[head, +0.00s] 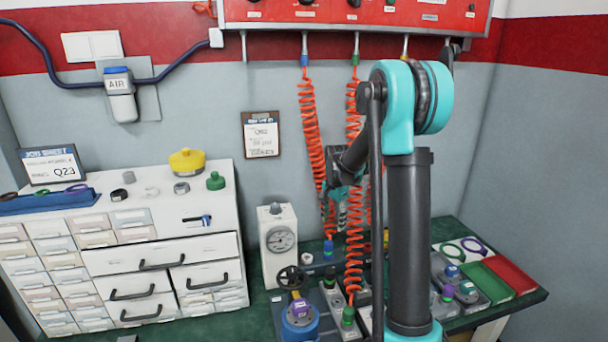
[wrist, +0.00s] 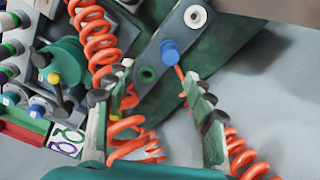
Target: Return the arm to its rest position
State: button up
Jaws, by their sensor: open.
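My arm, teal and dark grey, rises at the right of the head view and hides part of the bench and wall. My gripper (head: 345,190) is at the end of the folded arm, in front of the wall near the orange coiled hoses, and partly hidden by my own links. In the wrist view my gripper (wrist: 150,95) shows two green fingers spread apart with nothing held between them. An orange coiled hose (wrist: 125,130) shows by the left finger and another (wrist: 240,155) by the right one; I cannot tell whether they touch.
Orange coiled hoses (head: 312,130) hang from the red wall panel (head: 400,14). A white gauge box (head: 280,240) and a blue valve fixture (head: 299,318) stand on the green bench. A white drawer cabinet (head: 215,245) is at left; red (head: 510,275) and green trays (head: 484,284) lie at right.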

jog(key=s+d+f+n+t, duration=0.1)
jog(key=s+n, duration=0.4)
jog(key=s, duration=1)
jog(key=s+d+f+n+t, duration=0.1)
jog(key=s+n, duration=0.4)
jog(key=s, duration=1)
jog(key=shift+d+f+n+t, duration=0.3)
jog(key=shift+d+t, duration=0.4)
jog(key=shift+t, duration=0.2)
